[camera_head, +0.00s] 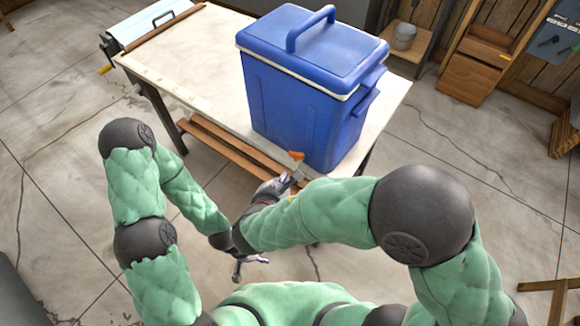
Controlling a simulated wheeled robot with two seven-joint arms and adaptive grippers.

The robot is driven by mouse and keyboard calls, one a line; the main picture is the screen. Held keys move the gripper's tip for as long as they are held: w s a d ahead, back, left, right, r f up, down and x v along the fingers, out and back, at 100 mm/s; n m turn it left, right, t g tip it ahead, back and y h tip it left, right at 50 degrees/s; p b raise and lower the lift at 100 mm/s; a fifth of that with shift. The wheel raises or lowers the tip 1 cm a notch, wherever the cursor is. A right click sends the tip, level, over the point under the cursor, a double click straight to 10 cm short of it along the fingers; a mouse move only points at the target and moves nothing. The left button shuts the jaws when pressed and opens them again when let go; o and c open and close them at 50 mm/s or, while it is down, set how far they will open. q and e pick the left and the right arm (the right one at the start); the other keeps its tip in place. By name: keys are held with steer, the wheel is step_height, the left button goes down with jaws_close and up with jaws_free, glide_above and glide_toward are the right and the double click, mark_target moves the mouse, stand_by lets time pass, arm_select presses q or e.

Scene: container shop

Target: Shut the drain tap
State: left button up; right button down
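A blue cooler box (300,105) with a closed blue lid and a raised carry handle stands on the table. A small orange tap (296,156) sticks out low on its near side, by the table's front edge. Whether the tap is turned open or shut is too small to tell. My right gripper (292,178) is just below and in front of the tap, very close to it. Its fingers are small and partly hidden by my wrist, so I cannot see contact or opening. My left gripper (251,268) hangs low, away from the cooler, fingers apart and empty.
The pale-topped table (195,65) is mostly clear left of the cooler. A wooden slatted shelf (230,146) runs below its front edge. A bucket (404,36) and wooden drawers (472,70) stand at the back right.

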mark_target(293, 157)
steer(key=x, duration=0.2)
steer(key=b+x, duration=0.1)
steer(key=x, duration=0.1)
steer(key=shift+w+d+r, duration=0.15)
steer(key=shift+w+r, duration=0.15)
steer(key=shift+w, duration=0.05)
steer(key=shift+w+d+r+b, duration=0.1)
steer(key=shift+w+d+b, duration=0.15)
steer(key=shift+w+b, duration=0.5)
steer(key=shift+w+p, duration=0.25)
steer(key=shift+p, duration=0.15)
steer(key=shift+w+a+r+m+g+h+p, duration=0.1)
steer(key=shift+w+m+g+h+p, duration=0.15)
steer(key=shift+m+g+h+p, duration=0.35)
steer(key=shift+w+a+f+m+g+h+p, duration=0.15)
steer(key=shift+w+m+g+h+p, duration=0.1)
steer(key=shift+m+h, duration=0.65)
steer(key=shift+w+a+r+m+g+h+p, duration=0.2)
steer(key=shift+m+g+h+p, duration=0.3)
steer(key=shift+m, duration=0.4)
steer(key=shift+d, duration=0.1)
steer(key=shift+d, duration=0.1)
